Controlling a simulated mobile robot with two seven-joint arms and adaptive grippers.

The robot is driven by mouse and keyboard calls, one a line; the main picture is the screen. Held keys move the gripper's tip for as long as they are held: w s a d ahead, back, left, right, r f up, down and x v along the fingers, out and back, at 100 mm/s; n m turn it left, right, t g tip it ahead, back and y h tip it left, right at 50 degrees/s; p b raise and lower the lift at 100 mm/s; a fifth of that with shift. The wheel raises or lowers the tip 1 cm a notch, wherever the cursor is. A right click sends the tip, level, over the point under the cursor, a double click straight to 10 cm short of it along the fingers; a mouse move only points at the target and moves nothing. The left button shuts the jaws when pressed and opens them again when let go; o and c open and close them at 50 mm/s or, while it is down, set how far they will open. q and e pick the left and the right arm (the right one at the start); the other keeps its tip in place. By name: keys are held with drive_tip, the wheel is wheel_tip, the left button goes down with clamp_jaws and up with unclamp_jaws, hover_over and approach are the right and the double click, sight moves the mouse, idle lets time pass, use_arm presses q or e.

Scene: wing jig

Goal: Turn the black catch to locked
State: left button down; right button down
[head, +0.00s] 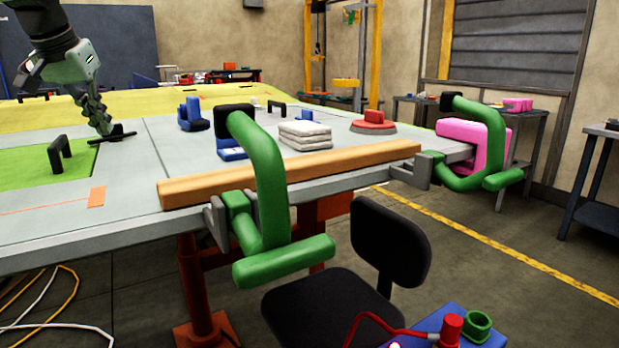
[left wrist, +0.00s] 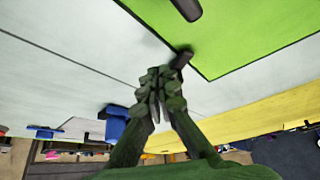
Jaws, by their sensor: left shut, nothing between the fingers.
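The black catch (head: 122,135) is a small flat bar with a raised knob on the grey wing panel, at the right edge of the green patch. It lies roughly crosswise in the head view. In the left wrist view the black catch (left wrist: 183,58) shows just past the fingertips, partly hidden by them. My left gripper (head: 104,129) points down at the catch with its fingers shut and empty; the left wrist view also shows its closed fingers (left wrist: 162,76). The fingertips are at or right beside the catch; I cannot tell whether they touch. My right gripper is out of view.
A black handle (head: 60,153) stands on the green patch (head: 25,168) left of the catch. Blue blocks (head: 192,116), a white cloth stack (head: 305,135) and a red sander-like tool (head: 373,123) lie further right. A green clamp (head: 262,165) holds a wooden beam (head: 340,167) at the front edge.

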use_arm(q)
drive_tip(key=shift+w+a, duration=0.2)
drive_tip(key=shift+w, duration=0.4)
idle(0.9)
drive_tip(key=shift+a, duration=0.35)
idle(0.3)
drive_tip(key=shift+a, duration=0.35)
drive_tip(key=shift+s+a, duration=0.1)
drive_tip(key=shift+s, duration=0.35)
drive_tip(key=shift+r, duration=3)
drive_tip(key=shift+a, duration=0.1)
